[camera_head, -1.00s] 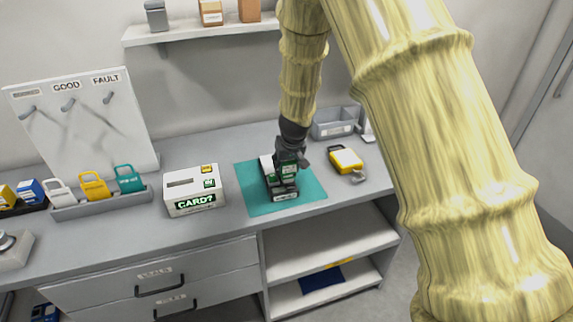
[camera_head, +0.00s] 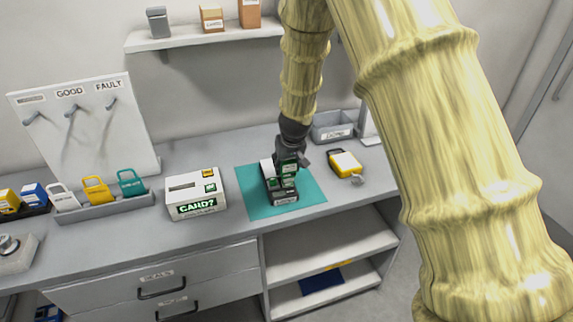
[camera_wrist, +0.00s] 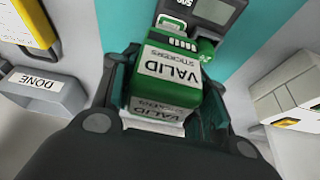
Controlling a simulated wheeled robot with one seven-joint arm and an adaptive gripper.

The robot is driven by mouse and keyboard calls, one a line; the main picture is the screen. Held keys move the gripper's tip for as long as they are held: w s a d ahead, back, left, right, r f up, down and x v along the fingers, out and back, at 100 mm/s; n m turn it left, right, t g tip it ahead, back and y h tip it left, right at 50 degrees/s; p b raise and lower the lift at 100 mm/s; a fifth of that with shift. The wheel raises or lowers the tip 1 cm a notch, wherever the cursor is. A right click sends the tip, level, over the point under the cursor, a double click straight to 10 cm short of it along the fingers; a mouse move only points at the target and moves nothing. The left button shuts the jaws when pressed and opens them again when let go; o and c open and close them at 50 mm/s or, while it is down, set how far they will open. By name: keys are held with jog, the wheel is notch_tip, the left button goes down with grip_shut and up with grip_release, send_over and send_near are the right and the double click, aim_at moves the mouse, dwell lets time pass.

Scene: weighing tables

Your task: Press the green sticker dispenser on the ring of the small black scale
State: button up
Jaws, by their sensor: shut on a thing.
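The green sticker dispenser (camera_wrist: 176,75), labelled VALID STICKERS, is between the fingers of my gripper (camera_wrist: 165,118) in the wrist view. My gripper is shut on it. The small black scale (camera_wrist: 215,14) shows just beyond the dispenser, with its grey display partly in view. In the head view the black scale (camera_head: 284,199) stands on the teal mat, and my gripper (camera_head: 288,165) is above its rear part with the green dispenser there. The ring of the scale is hidden, and I cannot tell whether the dispenser touches it.
The teal mat (camera_head: 255,207) lies on the grey table. A white CARD? box (camera_head: 178,197) stands left of it. A yellow device (camera_head: 345,162) lies to the right, with a grey DONE tray (camera_wrist: 38,82) behind. Tags stand in a rack (camera_head: 115,204) at the left.

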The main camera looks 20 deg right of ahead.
jog(key=shift+r+p, duration=1.7)
jog(key=shift+r, duration=0.7)
jog(key=shift+f, duration=0.1)
